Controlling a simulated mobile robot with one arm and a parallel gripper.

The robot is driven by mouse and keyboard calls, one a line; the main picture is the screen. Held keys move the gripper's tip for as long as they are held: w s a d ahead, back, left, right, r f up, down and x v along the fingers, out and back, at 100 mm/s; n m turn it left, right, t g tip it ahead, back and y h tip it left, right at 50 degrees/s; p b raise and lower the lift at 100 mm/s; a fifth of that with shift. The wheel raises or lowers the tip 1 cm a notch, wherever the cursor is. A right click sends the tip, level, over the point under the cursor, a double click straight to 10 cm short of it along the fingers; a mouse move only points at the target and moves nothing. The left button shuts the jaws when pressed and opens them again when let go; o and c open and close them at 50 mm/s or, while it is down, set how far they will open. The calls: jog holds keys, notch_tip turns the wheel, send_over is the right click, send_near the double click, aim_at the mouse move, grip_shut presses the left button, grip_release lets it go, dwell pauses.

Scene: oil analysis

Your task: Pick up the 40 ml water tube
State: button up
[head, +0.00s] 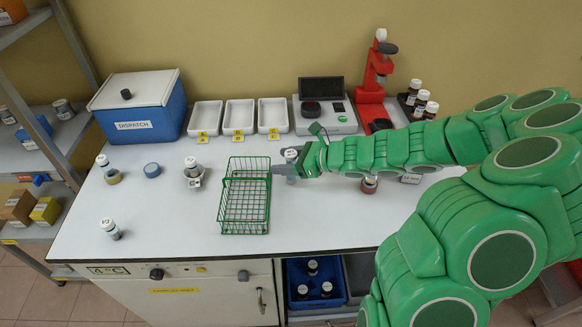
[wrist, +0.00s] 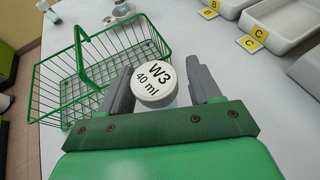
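The tube with a white cap marked "W3 40 ml" (wrist: 154,86) stands between the two grey fingers of my gripper (wrist: 160,68) in the wrist view. The fingers are apart, with a visible gap between the cap and the right finger. The tube's body is mostly hidden below the cap. In the head view my gripper (head: 282,168) is low over the bench, just right of the green wire basket, and a white cap (head: 291,154) shows beside it.
The green wire basket (head: 244,212) stands close left of my gripper, its handle raised. White trays (head: 239,118), a scale (head: 325,116) and a red stand (head: 372,95) line the back. The bench front left is mostly clear.

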jog(key=c, duration=1)
jog(key=shift+o, duration=0.2)
jog(key=shift+r, duration=0.15)
jog(key=shift+r, duration=4.85)
